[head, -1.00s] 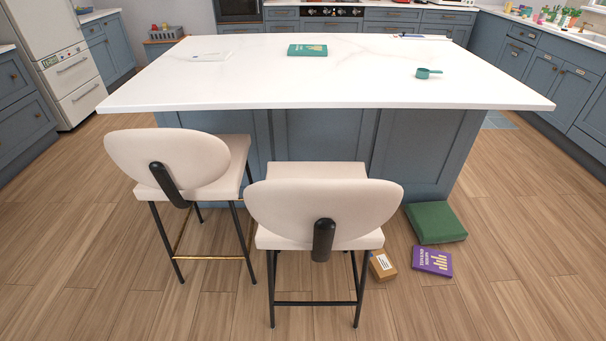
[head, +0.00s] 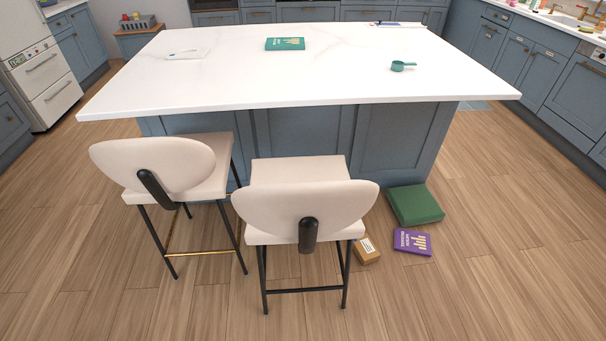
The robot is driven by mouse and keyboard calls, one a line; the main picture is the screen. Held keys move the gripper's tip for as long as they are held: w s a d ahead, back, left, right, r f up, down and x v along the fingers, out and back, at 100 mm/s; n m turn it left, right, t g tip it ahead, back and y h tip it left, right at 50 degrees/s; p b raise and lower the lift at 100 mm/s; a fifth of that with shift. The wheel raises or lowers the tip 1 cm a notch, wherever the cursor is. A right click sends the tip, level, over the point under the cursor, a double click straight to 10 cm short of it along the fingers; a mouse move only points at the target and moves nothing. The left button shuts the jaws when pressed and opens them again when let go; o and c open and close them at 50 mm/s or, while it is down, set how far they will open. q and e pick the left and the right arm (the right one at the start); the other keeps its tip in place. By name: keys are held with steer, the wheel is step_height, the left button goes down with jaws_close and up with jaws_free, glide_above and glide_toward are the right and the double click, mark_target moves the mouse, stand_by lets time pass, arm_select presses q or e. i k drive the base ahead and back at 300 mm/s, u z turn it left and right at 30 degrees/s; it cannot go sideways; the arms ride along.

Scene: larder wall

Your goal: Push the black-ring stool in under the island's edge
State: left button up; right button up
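Two cream stools with black legs stand at the near side of the island (head: 300,88). The black-ring stool (head: 305,208) is the right one, with a black foot ring low between its legs. Its back faces me, and its seat front reaches close to the island's edge, with most of the stool out on the floor. The other stool (head: 160,165), at the left, has a brass-coloured foot ring and stands angled. Neither of my grippers shows in the head view.
A green box (head: 415,205), a purple book (head: 412,241) and a small brown box (head: 366,250) lie on the floor right of the black-ring stool. The near floor is clear. On the island lie a green book (head: 285,44) and a teal cup (head: 402,66).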

mark_target(305, 201)
steer(key=z, duration=1.95)
steer(key=k, duration=1.5)
steer(key=u, duration=2)
steer(key=i, duration=0.5)
steer(key=u, duration=0.05)
